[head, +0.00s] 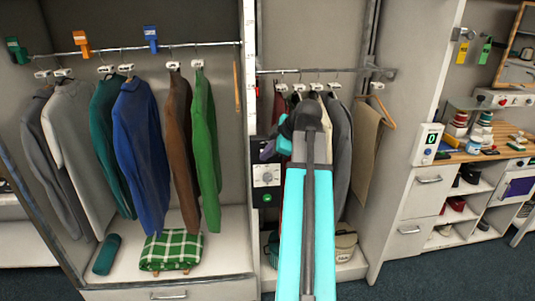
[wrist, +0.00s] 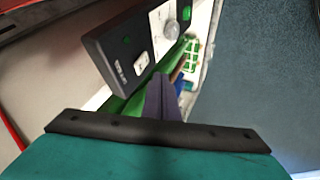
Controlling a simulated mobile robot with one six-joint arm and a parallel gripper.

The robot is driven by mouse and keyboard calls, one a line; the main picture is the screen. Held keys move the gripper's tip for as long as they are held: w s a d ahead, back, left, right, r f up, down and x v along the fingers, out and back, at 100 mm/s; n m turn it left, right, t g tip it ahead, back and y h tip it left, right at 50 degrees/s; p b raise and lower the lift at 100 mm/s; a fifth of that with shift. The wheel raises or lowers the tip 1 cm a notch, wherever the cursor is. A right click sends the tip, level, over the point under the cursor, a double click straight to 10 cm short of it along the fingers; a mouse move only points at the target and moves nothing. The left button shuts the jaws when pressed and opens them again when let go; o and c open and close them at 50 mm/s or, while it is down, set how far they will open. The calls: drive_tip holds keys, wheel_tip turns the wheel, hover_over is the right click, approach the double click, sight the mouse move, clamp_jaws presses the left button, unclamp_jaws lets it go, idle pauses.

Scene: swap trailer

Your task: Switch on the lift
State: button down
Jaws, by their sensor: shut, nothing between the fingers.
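A dark control box (head: 257,185) is fixed to the upright post between the two wardrobe bays. It carries a white dial plate (head: 267,174) and a green lamp or button. In the wrist view the box (wrist: 105,45) shows a small white switch (wrist: 141,63) beside a blurred label, a green lamp (wrist: 126,39) and a round knob (wrist: 171,30).
Several garments hang from the left rail (head: 130,49) and others from the right rail (head: 310,71). A green checked blanket (head: 171,251) and a teal roll (head: 106,254) lie on the left bay floor. A drawer unit (head: 410,213) and cluttered shelves stand at the right.

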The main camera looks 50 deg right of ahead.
sight(265, 143)
drive_tip(key=shift+w+d+r+p, duration=0.2)
drive_tip(key=shift+w+d+p, duration=0.1)
drive_tip(key=shift+w+d, duration=0.55)
drive_tip(key=shift+w+a, duration=0.1)
drive_tip(key=shift+r, duration=0.1)
drive_tip(key=shift+w+d+g+p, duration=0.25)
drive_tip(key=shift+w+g+p, duration=0.05)
drive_tip(key=shift+p, duration=0.05)
drive_tip(key=shift+r, duration=0.15)
drive_tip(key=shift+r+p, duration=0.35)
drive_tip(key=shift+r, duration=0.3)
